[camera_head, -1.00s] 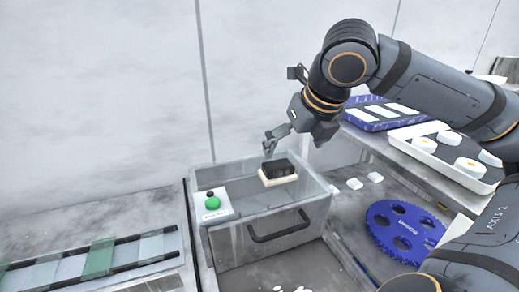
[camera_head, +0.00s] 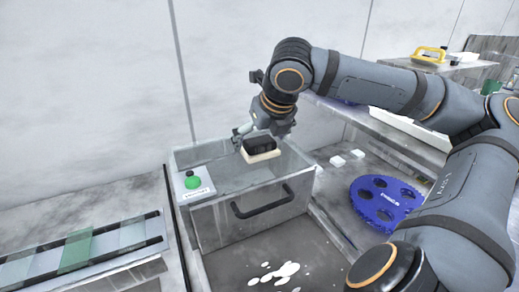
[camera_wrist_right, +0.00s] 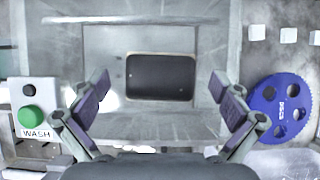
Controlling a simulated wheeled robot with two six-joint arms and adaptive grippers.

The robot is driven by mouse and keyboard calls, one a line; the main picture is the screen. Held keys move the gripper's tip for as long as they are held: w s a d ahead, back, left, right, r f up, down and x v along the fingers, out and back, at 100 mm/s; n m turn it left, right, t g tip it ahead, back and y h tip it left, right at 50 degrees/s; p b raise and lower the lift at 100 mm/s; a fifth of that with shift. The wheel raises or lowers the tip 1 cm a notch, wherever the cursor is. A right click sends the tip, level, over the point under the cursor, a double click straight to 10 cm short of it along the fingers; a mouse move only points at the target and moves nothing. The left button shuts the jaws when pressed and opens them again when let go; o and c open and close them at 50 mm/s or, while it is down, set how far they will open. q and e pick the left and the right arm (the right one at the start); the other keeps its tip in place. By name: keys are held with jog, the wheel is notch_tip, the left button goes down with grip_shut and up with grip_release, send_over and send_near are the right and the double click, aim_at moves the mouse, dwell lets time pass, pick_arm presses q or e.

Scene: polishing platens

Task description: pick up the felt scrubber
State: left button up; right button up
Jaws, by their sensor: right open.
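The felt scrubber (camera_head: 260,149) has a black top and a cream felt base. It sits at the top of the clear-walled wash box (camera_head: 215,218), near its far right part. In the right wrist view the scrubber (camera_wrist_right: 160,77) shows as a black rounded rectangle in the middle, seen from above. My right gripper (camera_head: 262,134) is directly over and behind it in the head view. In the right wrist view its two fingers (camera_wrist_right: 163,100) are spread wide, one on each side of the scrubber, with nothing between them touching. My left gripper is not in view.
A green wash button (camera_head: 193,182) stands on the box's left corner. A blue perforated disc (camera_head: 386,203) lies on the bench at the right, with small white blocks (camera_head: 338,161) behind it. White puddles (camera_head: 275,272) lie in front of the box. A yellow-handled tool (camera_head: 430,54) is at the back right.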

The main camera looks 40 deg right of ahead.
aim_at(256, 136)
jog(key=shift+w+d+f, duration=0.1)
jog(key=shift+w+f, duration=0.2)
jog(key=shift+f, duration=0.2)
jog(key=shift+s+r, duration=0.1)
jog(key=shift+c, duration=0.4)
jog(key=c, duration=1.1)
jog(key=shift+r+p, duration=0.5)
jog(key=shift+r, duration=0.05)
notch_tip(256, 136, up, 3)
jog(key=p, duration=0.2)
jog(key=shift+p, duration=0.35)
jog(key=s+a+r, duration=0.3)
jog(key=s+r, duration=0.6)
jog(key=s, duration=0.4)
jog(key=shift+s+a, duration=0.25)
jog(key=shift+s, duration=0.05)
